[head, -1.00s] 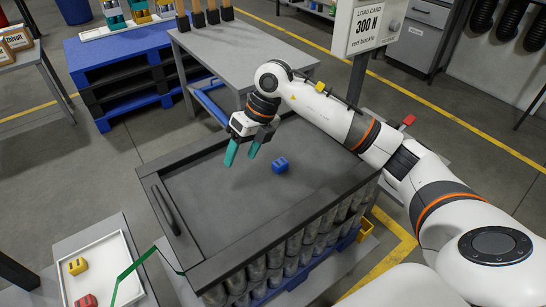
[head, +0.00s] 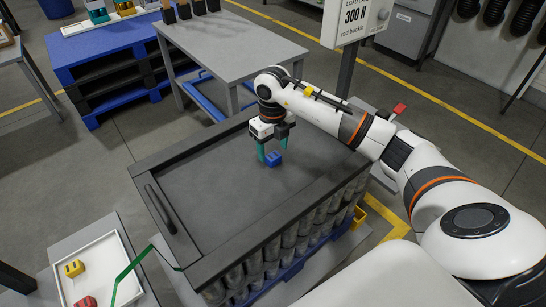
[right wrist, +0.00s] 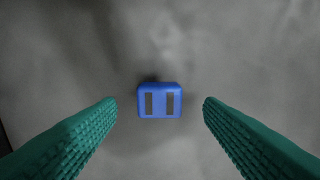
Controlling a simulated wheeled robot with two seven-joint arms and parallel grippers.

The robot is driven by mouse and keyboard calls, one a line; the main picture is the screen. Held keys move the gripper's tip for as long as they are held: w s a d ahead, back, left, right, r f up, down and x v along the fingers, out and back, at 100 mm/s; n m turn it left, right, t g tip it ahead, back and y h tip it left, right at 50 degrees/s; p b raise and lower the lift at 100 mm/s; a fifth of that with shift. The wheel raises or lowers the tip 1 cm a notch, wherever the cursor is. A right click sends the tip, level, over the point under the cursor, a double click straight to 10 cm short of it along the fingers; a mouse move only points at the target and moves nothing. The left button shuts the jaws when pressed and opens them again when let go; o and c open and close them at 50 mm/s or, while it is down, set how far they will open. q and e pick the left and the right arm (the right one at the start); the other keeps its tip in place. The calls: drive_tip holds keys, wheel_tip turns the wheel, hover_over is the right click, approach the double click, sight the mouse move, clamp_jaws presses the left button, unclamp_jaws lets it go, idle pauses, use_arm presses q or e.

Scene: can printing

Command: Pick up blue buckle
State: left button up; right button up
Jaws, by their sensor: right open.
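The blue buckle (head: 273,159) lies on the dark grey top of the can stack (head: 215,185). In the right wrist view the blue buckle (right wrist: 160,100) shows two dark slots and sits between the two green fingers, a little beyond their tips. My right gripper (head: 272,160) is open and points down over the buckle, with a finger on either side and a gap to each in the right wrist view (right wrist: 160,108). My left gripper is not in view.
A white tray (head: 118,255) at the lower left holds a yellow buckle (head: 73,268) and a red buckle (head: 86,302). A load card sign (head: 355,20) reads "red buckle". A grey table (head: 235,50) stands behind.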

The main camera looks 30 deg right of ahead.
sight(273, 159)
drive_tip(key=shift+f, duration=1.45)
drive_tip(key=c, duration=1.1)
drive_tip(key=shift+o, duration=0.2)
drive_tip(key=shift+r, duration=0.1)
